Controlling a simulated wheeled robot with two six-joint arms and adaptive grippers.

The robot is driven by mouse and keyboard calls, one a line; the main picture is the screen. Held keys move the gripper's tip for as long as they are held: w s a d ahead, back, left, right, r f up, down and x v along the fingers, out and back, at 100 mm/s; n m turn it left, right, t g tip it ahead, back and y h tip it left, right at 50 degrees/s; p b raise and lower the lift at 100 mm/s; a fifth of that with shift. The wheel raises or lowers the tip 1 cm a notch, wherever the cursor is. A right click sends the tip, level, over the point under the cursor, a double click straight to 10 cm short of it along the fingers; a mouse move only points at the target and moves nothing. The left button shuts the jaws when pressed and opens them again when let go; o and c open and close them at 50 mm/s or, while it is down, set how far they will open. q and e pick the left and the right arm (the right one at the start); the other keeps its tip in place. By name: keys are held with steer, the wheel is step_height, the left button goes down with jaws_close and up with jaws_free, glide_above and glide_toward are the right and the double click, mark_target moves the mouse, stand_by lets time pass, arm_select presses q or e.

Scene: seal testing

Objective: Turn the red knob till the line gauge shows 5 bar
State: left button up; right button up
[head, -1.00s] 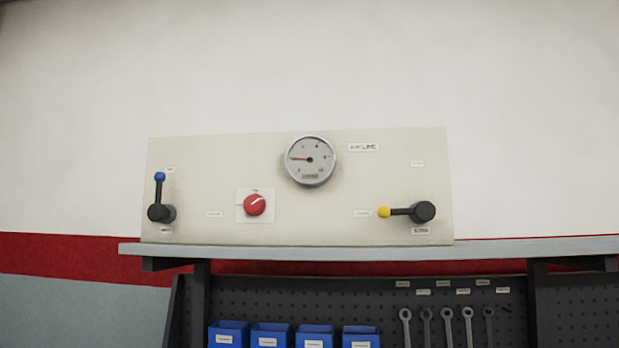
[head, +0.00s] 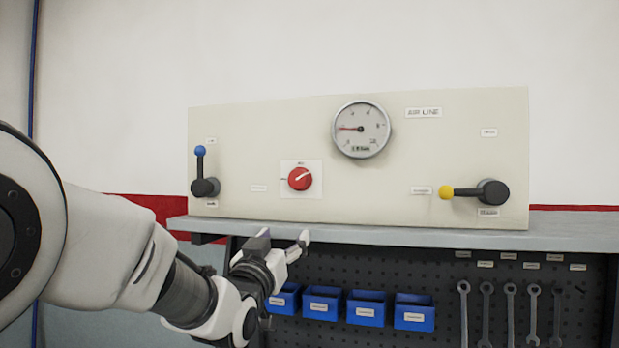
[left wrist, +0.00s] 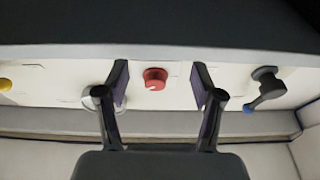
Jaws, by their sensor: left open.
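The red knob (head: 300,179) sits on a white plate on the cream panel (head: 250,130), with a white mark on its face. The line gauge (head: 361,129) is round and grey-rimmed, above and right of the knob. Its needle points left; the numbers are too small to read. My left gripper (head: 276,243) is open and empty, below the knob near the shelf edge, apart from it. In the left wrist view, the red knob (left wrist: 155,78) shows between the open fingers (left wrist: 161,95), farther off. The gauge (left wrist: 92,103) is partly hidden behind one finger. My right gripper is not in view.
A blue-tipped lever (head: 203,172) points up at the panel's left. A yellow-tipped lever (head: 475,192) points left at its right. The shelf (head: 400,237) juts out below the panel, above blue bins (head: 366,308) and hanging wrenches (head: 511,315).

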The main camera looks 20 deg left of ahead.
arm_select(q)
steer(key=t, duration=0.2)
glide_toward(298, 184)
steer(key=w+r, duration=0.1)
steer(key=r, duration=0.1)
steer(key=p+x, duration=0.1)
steer(key=x, duration=0.1)
steer(key=p+x, duration=0.2)
steer(key=shift+s+a+p, duration=0.1)
steer(key=shift+a+p, duration=0.2)
steer(key=shift+a, duration=0.1)
steer(key=shift+g, duration=0.3)
steer(key=w+p, duration=0.1)
steer(key=w, duration=0.1)
steer(key=w+d, duration=0.1)
steer(key=w, duration=0.1)
steer(key=shift+r+p, duration=0.2)
steer(key=shift+p, duration=0.2)
steer(key=shift+s+a, duration=0.2)
steer(key=shift+c, duration=0.3)
steer(key=c, duration=1.1)
